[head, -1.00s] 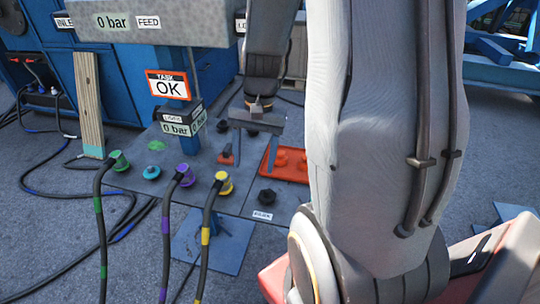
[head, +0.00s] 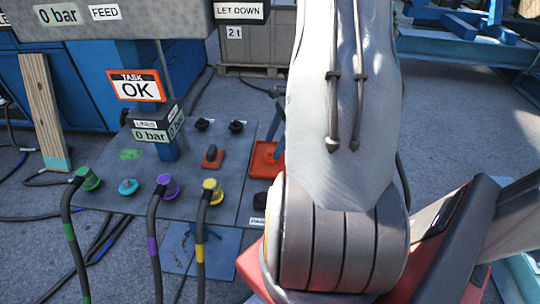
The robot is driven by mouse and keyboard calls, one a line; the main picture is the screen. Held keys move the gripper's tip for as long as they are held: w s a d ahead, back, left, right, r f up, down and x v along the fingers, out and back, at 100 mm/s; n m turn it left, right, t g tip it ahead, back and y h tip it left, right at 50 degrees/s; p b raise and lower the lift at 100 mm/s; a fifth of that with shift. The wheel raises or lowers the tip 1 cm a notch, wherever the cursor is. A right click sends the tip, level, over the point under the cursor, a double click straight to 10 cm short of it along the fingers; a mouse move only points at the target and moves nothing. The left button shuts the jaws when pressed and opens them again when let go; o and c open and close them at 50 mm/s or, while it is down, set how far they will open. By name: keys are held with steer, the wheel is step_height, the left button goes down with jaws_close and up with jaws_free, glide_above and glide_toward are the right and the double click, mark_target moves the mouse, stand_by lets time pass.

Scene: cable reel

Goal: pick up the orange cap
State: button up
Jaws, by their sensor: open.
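The orange tray (head: 262,165) lies on the grey panel, right of the middle. My gripper (head: 277,146) shows only as a blue-grey finger at the tray's right side. The rest of it is hidden behind my arm, so contact with anything cannot be seen.
Green (head: 88,178), purple (head: 167,187) and yellow (head: 211,191) connectors with black hoses stand along the panel's front. A teal cap (head: 128,187) sits between green and purple. Two black knobs are at the back. The OK sign (head: 137,86) and gauge box rise over the panel.

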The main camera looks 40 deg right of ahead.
mark_target(272, 149)
steer(key=shift+x, duration=2.3)
steer(key=shift+d, duration=0.2)
steer(key=c, duration=1.3)
